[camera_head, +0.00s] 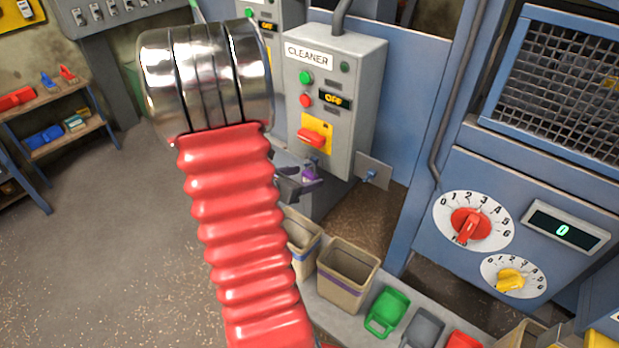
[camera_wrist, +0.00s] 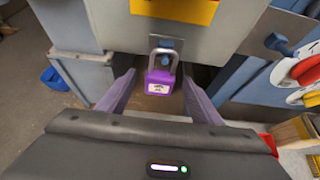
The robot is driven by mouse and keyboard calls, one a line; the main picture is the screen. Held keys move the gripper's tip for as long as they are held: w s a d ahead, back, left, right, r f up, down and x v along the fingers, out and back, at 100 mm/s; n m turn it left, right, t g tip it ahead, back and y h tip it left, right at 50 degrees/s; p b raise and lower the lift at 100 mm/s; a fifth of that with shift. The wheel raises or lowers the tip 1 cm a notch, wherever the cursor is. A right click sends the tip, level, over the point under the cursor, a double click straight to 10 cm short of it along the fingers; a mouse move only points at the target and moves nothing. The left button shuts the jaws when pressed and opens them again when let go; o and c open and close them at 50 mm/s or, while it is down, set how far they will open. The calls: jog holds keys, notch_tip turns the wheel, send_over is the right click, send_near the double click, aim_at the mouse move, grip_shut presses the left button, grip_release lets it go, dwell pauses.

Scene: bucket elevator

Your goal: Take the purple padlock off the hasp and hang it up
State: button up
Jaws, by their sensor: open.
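The purple padlock (camera_wrist: 159,82) hangs upright by its grey shackle in the wrist view, with a white label on its body. The shackle is around the blue hasp (camera_wrist: 166,44) below the yellow plate of the cleaner box. My gripper (camera_wrist: 160,80) is open, with one finger on each side of the padlock body and a gap visible on both sides. In the head view my gripper (camera_head: 300,180) is partly hidden behind my red arm sleeve, just below the box. A small purple patch there is too small to tell padlock from finger.
The grey CLEANER box (camera_head: 334,95) has a red handle (camera_head: 311,137) above the hasp. To its right, a grey plate (camera_head: 383,168) carries an empty blue peg (camera_head: 370,175). Beige bins (camera_head: 346,277) stand below on a ledge. Blue machine panels close off the right.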

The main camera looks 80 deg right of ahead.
aim_at(307, 176)
jog(key=shift+x, duration=1.6)
jog(key=shift+c, duration=0.6)
jog(key=shift+r, duration=0.1)
jog(key=c, duration=1.1)
